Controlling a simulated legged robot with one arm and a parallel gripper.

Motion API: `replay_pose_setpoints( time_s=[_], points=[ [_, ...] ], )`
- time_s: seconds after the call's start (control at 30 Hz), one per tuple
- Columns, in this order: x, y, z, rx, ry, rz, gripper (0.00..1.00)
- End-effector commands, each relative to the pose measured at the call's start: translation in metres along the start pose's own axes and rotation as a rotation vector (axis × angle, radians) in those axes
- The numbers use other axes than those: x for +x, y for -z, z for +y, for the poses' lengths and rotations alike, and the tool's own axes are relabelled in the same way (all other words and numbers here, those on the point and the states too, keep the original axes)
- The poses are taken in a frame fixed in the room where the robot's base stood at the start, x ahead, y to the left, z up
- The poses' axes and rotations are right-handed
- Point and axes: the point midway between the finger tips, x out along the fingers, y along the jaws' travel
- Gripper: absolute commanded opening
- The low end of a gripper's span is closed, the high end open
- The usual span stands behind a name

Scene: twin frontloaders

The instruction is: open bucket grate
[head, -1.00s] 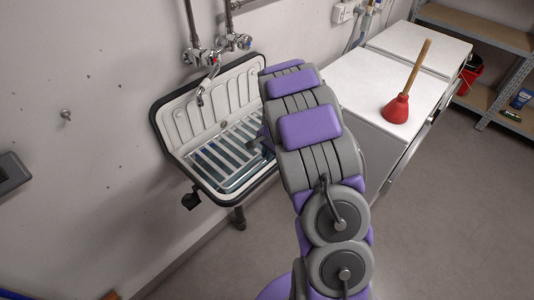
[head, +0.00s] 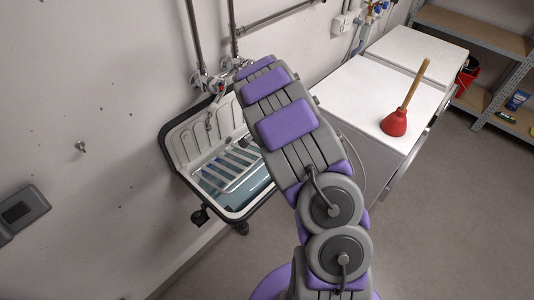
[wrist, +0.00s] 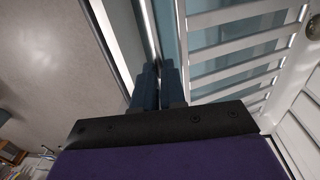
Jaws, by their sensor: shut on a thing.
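The white sink basin (head: 186,137) with a dark rim is mounted on the left wall. The pale slatted bucket grate (head: 232,166) sits in it, tilted up at its front, with bluish water (head: 237,196) showing below. The grate's slats also show in the wrist view (wrist: 238,48). My gripper (wrist: 159,70) is shut on the grate's outer bar at the edge. In the head view my arm hides the gripper and the right part of the sink and grate.
A tap and pipes (head: 206,80) are on the wall above the sink. White front-loading machines (head: 365,100) stand to the right, with a red plunger (head: 395,122) on top. Shelves (head: 486,45) hold small items. The floor in front is clear.

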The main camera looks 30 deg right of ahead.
Motion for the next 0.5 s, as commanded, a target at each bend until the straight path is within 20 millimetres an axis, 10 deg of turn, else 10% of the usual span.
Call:
replay_pose_setpoints(
  time_s=[0.5],
  points=[
    [-0.076,-0.002,-0.063,-0.002,0.008,0.000,0.00]
  ],
)
